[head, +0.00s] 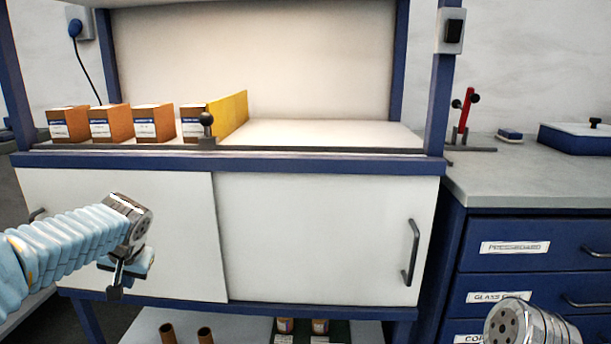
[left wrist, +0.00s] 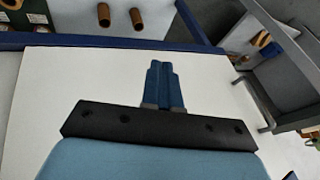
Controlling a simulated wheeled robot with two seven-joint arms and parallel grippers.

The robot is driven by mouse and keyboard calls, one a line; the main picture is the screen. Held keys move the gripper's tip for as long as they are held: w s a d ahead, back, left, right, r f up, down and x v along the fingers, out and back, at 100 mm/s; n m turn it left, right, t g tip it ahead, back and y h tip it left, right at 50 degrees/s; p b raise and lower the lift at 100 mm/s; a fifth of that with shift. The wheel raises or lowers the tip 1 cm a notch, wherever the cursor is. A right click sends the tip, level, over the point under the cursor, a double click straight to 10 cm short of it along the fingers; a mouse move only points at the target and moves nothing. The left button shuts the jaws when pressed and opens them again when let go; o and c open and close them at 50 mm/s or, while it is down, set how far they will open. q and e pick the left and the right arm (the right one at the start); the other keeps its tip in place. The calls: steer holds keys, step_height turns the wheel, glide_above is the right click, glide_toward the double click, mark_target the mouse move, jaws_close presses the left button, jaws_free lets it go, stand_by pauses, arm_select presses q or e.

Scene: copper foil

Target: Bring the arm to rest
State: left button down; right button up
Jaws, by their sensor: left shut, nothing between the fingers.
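My left arm comes in from the left of the head view in a pale blue ribbed sleeve. My left gripper (head: 116,290) hangs at its end, pointing down in front of the left white sliding door (head: 185,230). In the left wrist view the two blue fingers (left wrist: 164,88) are together and hold nothing. A round metal end of my right arm shows at the bottom right of the head view; no right gripper fingers are visible.
Several brown boxes (head: 70,123) and a yellow panel (head: 230,112) stand on the cabinet shelf. The right door has a dark handle (head: 411,252). Blue drawers (head: 520,258) stand at right under a grey counter (head: 530,178). Brown tubes (head: 205,334) stand on the lower shelf.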

arm_select(q)
steer(key=s+d+f+m+g+h, duration=0.1)
steer(key=d+f+h, duration=0.1)
steer(key=d+f, duration=0.45)
steer(key=s+d+f+h+p, duration=0.15)
steer(key=d+f, duration=0.25)
steer(key=f, duration=0.6)
steer(key=d+f+m+g+h, duration=0.1)
steer(key=d+f+h, duration=0.1)
steer(key=d+f, duration=0.45)
steer(key=s+d+f+n+h, duration=0.1)
steer(key=s+d+f, duration=0.2)
steer(key=s+f, duration=0.2)
steer(key=s+d+f+n+h+p, duration=0.1)
steer(key=s+d+f, duration=0.3)
steer(key=s+f, duration=0.2)
steer(key=s+d+f+g+h, duration=0.1)
steer(key=s+d+f, duration=0.2)
steer(key=s, duration=0.6)
step_height(320, 180, down, 3)
steer(key=shift+s+d+r+n, duration=0.2)
steer(key=shift+s+d+n, duration=0.1)
steer(key=shift+n, duration=0.1)
arm_select(e)
steer(key=r, duration=0.1)
steer(key=a+r, duration=0.1)
steer(key=r, duration=0.1)
steer(key=shift+s, duration=0.2)
steer(key=shift+c, duration=0.3)
